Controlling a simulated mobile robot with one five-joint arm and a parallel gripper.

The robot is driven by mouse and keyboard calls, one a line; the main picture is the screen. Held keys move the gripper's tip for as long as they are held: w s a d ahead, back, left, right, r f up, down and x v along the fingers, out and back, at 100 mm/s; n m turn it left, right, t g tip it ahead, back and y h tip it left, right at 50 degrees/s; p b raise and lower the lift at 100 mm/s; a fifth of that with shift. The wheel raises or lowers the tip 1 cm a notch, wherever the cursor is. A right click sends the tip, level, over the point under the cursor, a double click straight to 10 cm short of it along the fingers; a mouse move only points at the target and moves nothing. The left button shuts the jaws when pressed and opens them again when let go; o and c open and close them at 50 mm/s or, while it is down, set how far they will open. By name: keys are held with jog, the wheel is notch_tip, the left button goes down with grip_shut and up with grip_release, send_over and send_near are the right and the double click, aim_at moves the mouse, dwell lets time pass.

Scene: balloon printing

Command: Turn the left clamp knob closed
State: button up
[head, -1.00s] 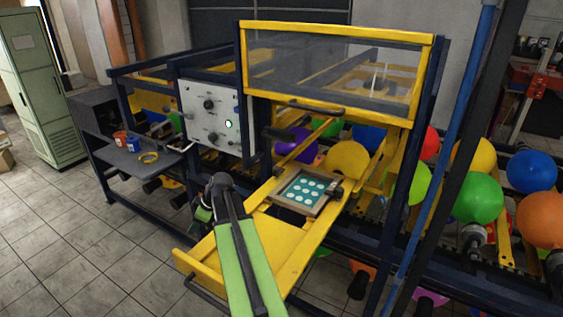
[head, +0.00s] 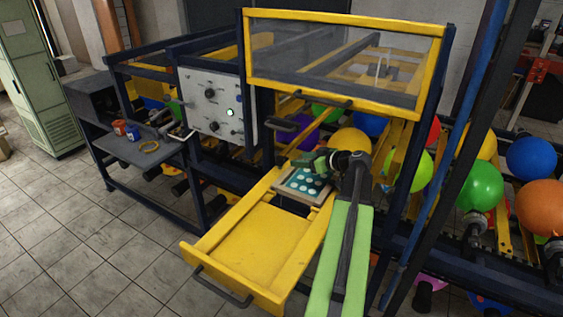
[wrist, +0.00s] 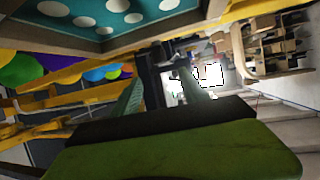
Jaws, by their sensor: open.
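The printing screen (head: 303,184), a framed teal panel with white dots, lies on the yellow slide. The left clamp knob (head: 281,161) is a small dark shape at the frame's back left corner, hard to make out. The right knob is hidden behind my arm. My gripper (head: 300,161) is open, above the back edge of the screen, pointing left toward the left knob. In the wrist view, the open fingers (wrist: 165,82) extend below the screen's underside (wrist: 110,18). A dark part (wrist: 150,75) shows between the fingertips; I cannot tell whether it is the knob.
The yellow tray (head: 250,245) sticks out in front. A yellow-framed clear guard (head: 345,62) stands above the screen. The control panel (head: 212,103) is to the left.

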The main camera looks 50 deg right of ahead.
aim_at(282, 158)
jog(key=b+x, duration=0.3)
jog(key=x, duration=0.8)
jog(key=shift+w+f+b, duration=0.15)
jog(key=shift+f+b, duration=0.1)
jog(key=shift+b, duration=0.1)
jog(key=shift+w, duration=0.35)
jog(key=shift+a, duration=0.1)
jog(key=shift+c, duration=0.4)
